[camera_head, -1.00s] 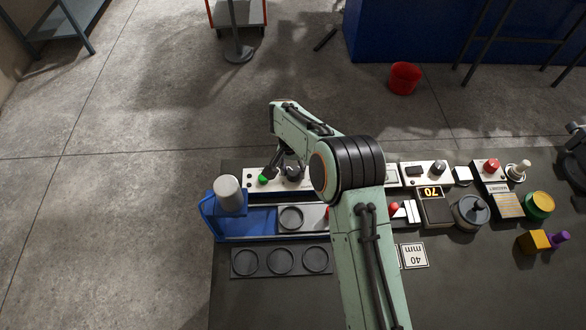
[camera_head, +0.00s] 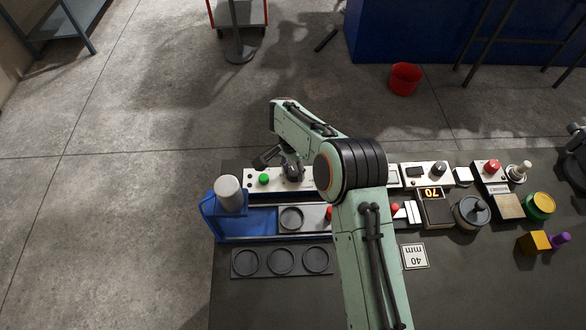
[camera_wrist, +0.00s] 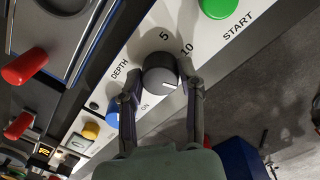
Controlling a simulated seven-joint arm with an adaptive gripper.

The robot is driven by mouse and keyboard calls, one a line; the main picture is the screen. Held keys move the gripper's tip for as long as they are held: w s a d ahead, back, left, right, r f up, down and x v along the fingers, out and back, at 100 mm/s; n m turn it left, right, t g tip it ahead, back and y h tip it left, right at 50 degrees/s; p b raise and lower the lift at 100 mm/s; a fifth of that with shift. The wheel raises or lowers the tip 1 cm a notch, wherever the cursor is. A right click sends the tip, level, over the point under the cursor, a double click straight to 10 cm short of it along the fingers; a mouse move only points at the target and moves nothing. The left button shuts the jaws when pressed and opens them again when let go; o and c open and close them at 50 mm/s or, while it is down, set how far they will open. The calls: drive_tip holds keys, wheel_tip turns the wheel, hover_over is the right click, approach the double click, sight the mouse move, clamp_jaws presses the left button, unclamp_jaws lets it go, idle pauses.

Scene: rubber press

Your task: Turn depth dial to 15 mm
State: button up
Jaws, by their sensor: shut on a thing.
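The depth dial (camera_wrist: 160,76) is a dark round knob with a white pointer line, on a white panel marked DEPTH, 5 and 10. Its pointer aims toward the lower right in the wrist view, past the 10 and toward my right-hand finger. No 15 mark can be read. My gripper (camera_wrist: 157,82) has one finger on each side of the dial and is shut on it. In the head view my gripper (camera_head: 292,171) is at the panel, right of the green button, and largely covers the dial.
The green START button (camera_wrist: 219,7) is close to the dial; it also shows in the head view (camera_head: 264,179). A blue button (camera_wrist: 113,114) and red knobs (camera_wrist: 24,66) lie on the other side. A blue press frame (camera_head: 211,217) stands at the left.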

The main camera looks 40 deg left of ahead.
sight(290, 170)
drive_tip(key=shift+f, duration=0.1)
drive_tip(key=o, duration=1.2)
drive_tip(key=shift+c, duration=0.2)
wheel_tip(290, 170, up, 12)
drive_tip(key=shift+a, duration=0.35)
